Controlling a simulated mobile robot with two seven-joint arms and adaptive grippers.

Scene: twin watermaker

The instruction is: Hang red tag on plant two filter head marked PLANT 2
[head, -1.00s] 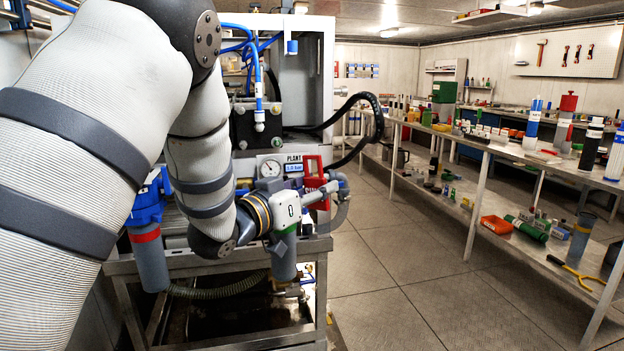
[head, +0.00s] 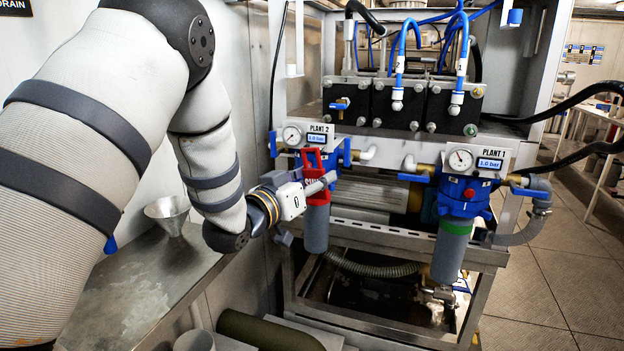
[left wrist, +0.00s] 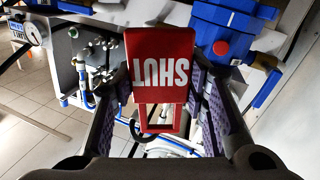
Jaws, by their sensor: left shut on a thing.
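My left gripper (head: 316,184) is shut on the red tag (head: 315,167), which has a loop-shaped end. In the left wrist view the tag (left wrist: 160,65) sits between the fingers, with the word SHUT upside down. In the head view the tag is in front of the plant two filter head (head: 337,160), which is blue and mostly hidden behind tag and gripper. A grey bowl (head: 316,230) hangs below it, and a PLANT 2 label (head: 319,129) is above. I cannot tell whether the tag touches the head. A blue filter head (left wrist: 222,35) shows behind the tag in the wrist view.
The plant one filter head (head: 464,195), with a green-banded bowl (head: 450,252), stands to the right. Gauges, blue valve handles and hoses crowd around. A metal bench (head: 140,275) with a funnel (head: 168,212) is at left. Open floor (head: 570,270) lies at right.

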